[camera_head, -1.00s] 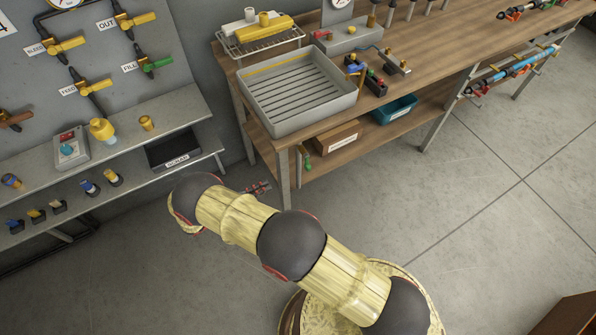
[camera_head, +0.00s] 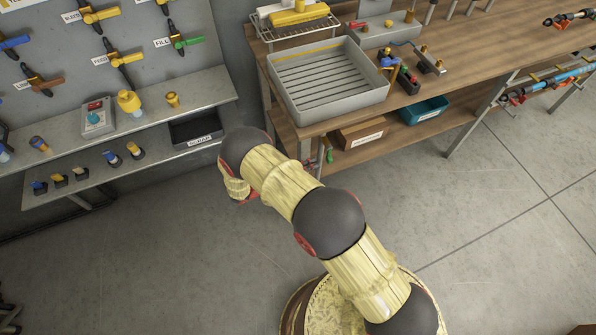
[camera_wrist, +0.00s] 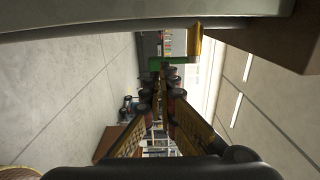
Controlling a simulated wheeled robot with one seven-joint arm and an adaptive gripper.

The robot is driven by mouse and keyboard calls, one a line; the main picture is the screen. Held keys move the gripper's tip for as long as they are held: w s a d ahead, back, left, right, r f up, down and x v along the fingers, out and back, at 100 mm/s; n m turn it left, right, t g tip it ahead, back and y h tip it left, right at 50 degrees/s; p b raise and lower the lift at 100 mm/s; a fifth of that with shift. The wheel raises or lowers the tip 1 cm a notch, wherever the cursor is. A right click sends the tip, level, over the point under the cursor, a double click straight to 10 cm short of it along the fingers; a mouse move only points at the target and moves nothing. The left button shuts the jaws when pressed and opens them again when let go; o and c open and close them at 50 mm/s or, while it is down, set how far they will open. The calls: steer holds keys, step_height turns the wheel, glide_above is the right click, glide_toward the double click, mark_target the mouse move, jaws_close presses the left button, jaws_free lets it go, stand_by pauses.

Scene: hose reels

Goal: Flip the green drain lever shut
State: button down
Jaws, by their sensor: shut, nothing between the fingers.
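A small green lever (camera_head: 329,153) hangs under the front left corner of the grey sink tray (camera_head: 283,102), beside the bench leg. In the wrist view, a green bar (camera_wrist: 178,60) with a brass fitting (camera_wrist: 195,42) shows just beyond my fingertips; it looks like the same lever. My gripper (camera_wrist: 160,88) is shut and empty, its fingers pointing towards the green bar. I cannot tell whether the tips touch it. In the head view, my wrist is left of the lever and mostly hides the gripper.
Another green lever (camera_head: 187,41), by the FILL label, is on the wall panel. The lower bench shelf holds a cardboard box (camera_head: 360,134) and a teal bin (camera_head: 424,112). A black scrap tray (camera_head: 196,129) stands on the left shelf. The floor at right is clear.

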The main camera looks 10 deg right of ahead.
mark_target(330, 160)
steer(key=shift+b+x, duration=0.3)
steer(key=shift+x, duration=1.2)
steer(key=shift+w+d+f, duration=0.15)
steer(key=shift+d+f, duration=0.2)
steer(key=shift+d, duration=0.2)
steer(key=shift+d+f+p, duration=0.15)
steer(key=shift+d+p, duration=0.2)
steer(key=shift+d, duration=0.05)
steer(key=shift+p+x, duration=0.4)
steer(key=shift+x, duration=0.95)
steer(key=shift+h, duration=0.6)
steer(key=x, duration=0.4)
steer(key=shift+w+r, duration=0.1)
steer(key=shift+r, duration=0.25)
